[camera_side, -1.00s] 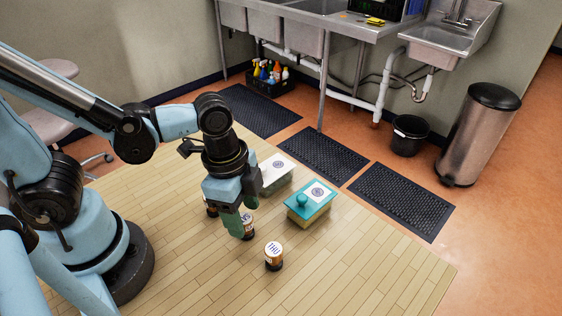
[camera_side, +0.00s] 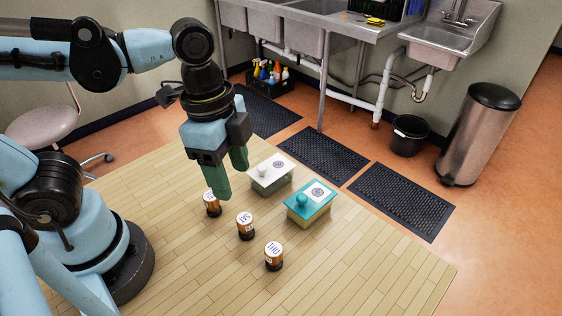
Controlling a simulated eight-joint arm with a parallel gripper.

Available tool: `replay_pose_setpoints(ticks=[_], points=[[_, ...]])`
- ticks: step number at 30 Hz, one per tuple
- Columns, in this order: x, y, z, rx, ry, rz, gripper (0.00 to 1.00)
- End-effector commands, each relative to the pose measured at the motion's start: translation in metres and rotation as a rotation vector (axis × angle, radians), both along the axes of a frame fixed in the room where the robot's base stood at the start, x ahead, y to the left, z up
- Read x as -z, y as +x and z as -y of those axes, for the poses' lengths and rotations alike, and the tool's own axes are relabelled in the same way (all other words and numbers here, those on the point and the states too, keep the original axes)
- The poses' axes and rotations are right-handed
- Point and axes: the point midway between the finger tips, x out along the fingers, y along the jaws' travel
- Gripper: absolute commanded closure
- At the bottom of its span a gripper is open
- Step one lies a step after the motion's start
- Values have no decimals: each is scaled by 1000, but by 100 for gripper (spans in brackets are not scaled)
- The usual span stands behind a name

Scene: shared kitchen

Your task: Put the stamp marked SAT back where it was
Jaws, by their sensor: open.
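Three short brown stamps with white tops stand in a slanting row on the wooden table. The middle stamp (camera_side: 245,227) has a small label that seems to read SAT upside down. The front stamp (camera_side: 273,256) reads THU. The back-left stamp (camera_side: 212,204) stands partly behind a green finger, and its label is not legible. My gripper (camera_side: 231,182) is open and empty.
A white-lidded box (camera_side: 271,175) and a teal-lidded box (camera_side: 309,202), each with a knob and a round print, stand behind the stamps. The table (camera_side: 350,270) is clear to the front and right. Sinks, mats and bins are beyond it.

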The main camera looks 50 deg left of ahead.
Motion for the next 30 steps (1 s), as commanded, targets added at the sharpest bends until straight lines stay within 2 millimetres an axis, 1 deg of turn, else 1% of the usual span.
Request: replay_pose_setpoints(ticks=[2, 5, 8, 9, 12, 16, 18, 21, 30], points=[[-2, 0, -1, -11, -1, 4, 42], [-1, 9, -10, -120, -16, 47, 42], [3, 25, -29, -361, -56, 141, 42], [4, 33, -39, -473, -79, 188, 42], [4, 49, -63, -731, -146, 297, 42], [2, 62, -87, -968, -226, 401, 42], [0, 65, -94, -1037, -255, 433, 42], [-1, 67, -98, -1074, -272, 451, 42], [-1, 67, -97, -1072, -272, 449, 42]])
